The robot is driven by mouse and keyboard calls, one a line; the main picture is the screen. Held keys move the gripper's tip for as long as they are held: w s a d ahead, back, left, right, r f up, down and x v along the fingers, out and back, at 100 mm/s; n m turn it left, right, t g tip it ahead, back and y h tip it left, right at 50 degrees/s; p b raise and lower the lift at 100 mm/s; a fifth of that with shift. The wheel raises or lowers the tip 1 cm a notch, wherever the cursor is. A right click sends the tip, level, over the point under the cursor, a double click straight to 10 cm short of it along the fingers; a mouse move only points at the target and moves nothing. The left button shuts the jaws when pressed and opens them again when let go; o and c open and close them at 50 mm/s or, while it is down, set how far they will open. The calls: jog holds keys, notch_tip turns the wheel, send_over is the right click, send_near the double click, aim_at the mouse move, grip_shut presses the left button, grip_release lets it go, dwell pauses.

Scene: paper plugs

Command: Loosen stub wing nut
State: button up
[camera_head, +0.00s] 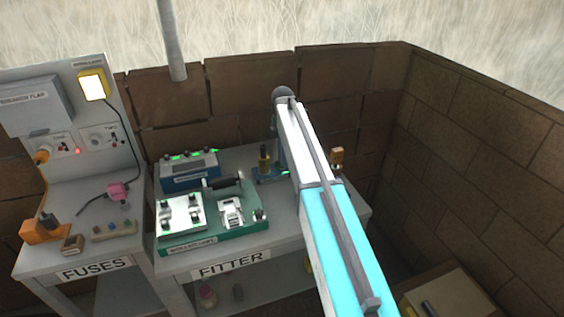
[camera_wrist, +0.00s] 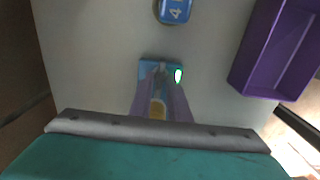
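In the wrist view, a small blue base plate (camera_wrist: 145,70) with a bright green-white spot lies beyond my fingers, probably the stub's base. My gripper (camera_wrist: 162,76) points at it, its two pale purple fingers reaching over the plate. A yellow-brass piece (camera_wrist: 157,110) shows between the fingers. A small grey part is at the fingertips; I cannot make out the wing nut's shape or whether the fingers touch it. In the head view, a dark-topped brass post (camera_head: 264,158) stands on a blue base left of my arm. My arm hides the gripper there.
The wrist view shows a purple tray (camera_wrist: 246,60) at right and a blue block marked 4 (camera_wrist: 175,10) at top. In the head view, a green-based fixture (camera_head: 215,240) and blue box (camera_head: 188,177) fill the FITTER bench's left. A brass-brown piece (camera_head: 337,155) stands right of my arm.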

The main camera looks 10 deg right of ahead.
grip_shut()
jog(key=n+p, duration=0.1)
jog(key=n, duration=0.5)
jog(key=shift+n, duration=0.3)
jog(key=n+p, duration=0.1)
jog(key=n, duration=0.2)
jog(key=shift+n, duration=0.4)
jog(key=shift+n+p, duration=0.35)
jog(key=shift+n, duration=1.75)
jog(key=shift+o, duration=1.4)
grip_release()
